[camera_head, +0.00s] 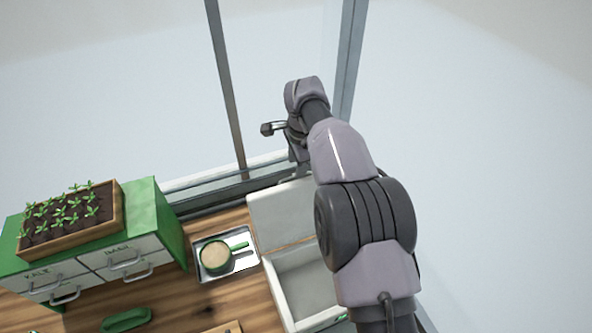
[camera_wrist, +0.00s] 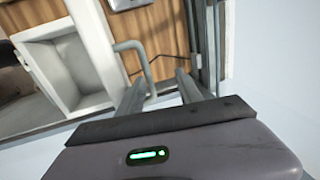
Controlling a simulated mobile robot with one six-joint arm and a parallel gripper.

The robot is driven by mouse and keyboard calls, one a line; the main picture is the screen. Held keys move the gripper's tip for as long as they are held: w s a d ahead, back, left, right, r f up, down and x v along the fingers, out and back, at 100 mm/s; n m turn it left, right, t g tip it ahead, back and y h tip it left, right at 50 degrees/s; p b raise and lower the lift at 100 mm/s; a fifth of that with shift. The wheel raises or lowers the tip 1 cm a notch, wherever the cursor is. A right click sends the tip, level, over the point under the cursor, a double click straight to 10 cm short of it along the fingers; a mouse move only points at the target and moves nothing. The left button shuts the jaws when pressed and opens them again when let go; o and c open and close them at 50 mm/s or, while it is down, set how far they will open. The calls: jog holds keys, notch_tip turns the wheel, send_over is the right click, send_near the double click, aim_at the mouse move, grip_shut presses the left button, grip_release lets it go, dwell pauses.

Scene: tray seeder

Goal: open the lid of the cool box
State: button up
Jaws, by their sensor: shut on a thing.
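The white cool box (camera_head: 282,289) stands on the wooden table, its hollow inside visible. Its lid (camera_head: 277,213) is raised at the back, away from the opening; its exact angle is hard to tell. My gripper (camera_head: 297,172) is at the lid's upper edge in the head view, partly hidden by my arm. In the wrist view, my gripper (camera_wrist: 160,92) has its fingers on either side of the end of a grey bar handle (camera_wrist: 131,47). It is shut on this handle. The open box (camera_wrist: 46,63) shows at the upper left there.
A metal tray (camera_head: 205,243) with a green-handled pot (camera_head: 216,257) sits left of the box. Further left, a green drawer cabinet (camera_head: 160,215) carries a wooden seedling tray (camera_head: 70,246). A glass wall with metal posts (camera_head: 226,85) stands close behind the lid.

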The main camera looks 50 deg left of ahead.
notch_tip(320, 180, up, 14)
jog(key=s+d, duration=0.1)
jog(key=d, duration=0.1)
jog(key=shift+d+f+p, duration=0.15)
jog(key=shift+d+p, duration=0.2)
jog(key=shift+d, duration=0.05)
